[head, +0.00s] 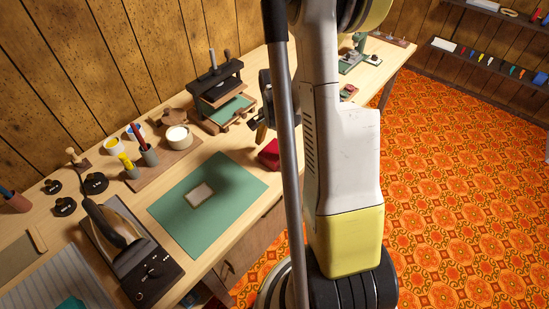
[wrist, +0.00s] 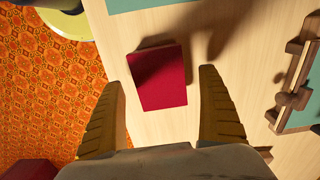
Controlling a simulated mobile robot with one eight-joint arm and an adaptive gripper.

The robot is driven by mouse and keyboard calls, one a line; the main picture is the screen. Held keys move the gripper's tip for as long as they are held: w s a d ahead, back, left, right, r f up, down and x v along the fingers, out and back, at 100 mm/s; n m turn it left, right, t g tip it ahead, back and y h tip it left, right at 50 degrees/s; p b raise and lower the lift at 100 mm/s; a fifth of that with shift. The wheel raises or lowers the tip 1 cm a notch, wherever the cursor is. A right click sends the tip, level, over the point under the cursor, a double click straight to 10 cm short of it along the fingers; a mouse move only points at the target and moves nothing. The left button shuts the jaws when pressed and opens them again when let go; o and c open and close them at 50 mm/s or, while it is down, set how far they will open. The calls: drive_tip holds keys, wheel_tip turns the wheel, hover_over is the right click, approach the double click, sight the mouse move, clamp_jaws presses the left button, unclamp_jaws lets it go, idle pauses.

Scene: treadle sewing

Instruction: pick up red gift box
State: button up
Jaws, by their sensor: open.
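The red gift box (head: 269,155) sits on the wooden bench near its front edge, just right of the green mat, in the head view. Part of it is hidden behind my arm. In the wrist view its red top (wrist: 158,78) lies beyond my fingertips, between the lines of the two fingers. My gripper (wrist: 166,78) is open and empty, with a finger on each side and the box apart from both. In the head view my gripper (head: 262,128) is partly hidden by my arm, above and behind the box.
The bench's front edge is close to the box, with orange patterned carpet (head: 450,180) below.

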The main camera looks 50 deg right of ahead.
drive_tip(key=shift+f, duration=0.85)
drive_tip(key=shift+r, duration=0.15)
drive_tip(key=c, duration=1.3)
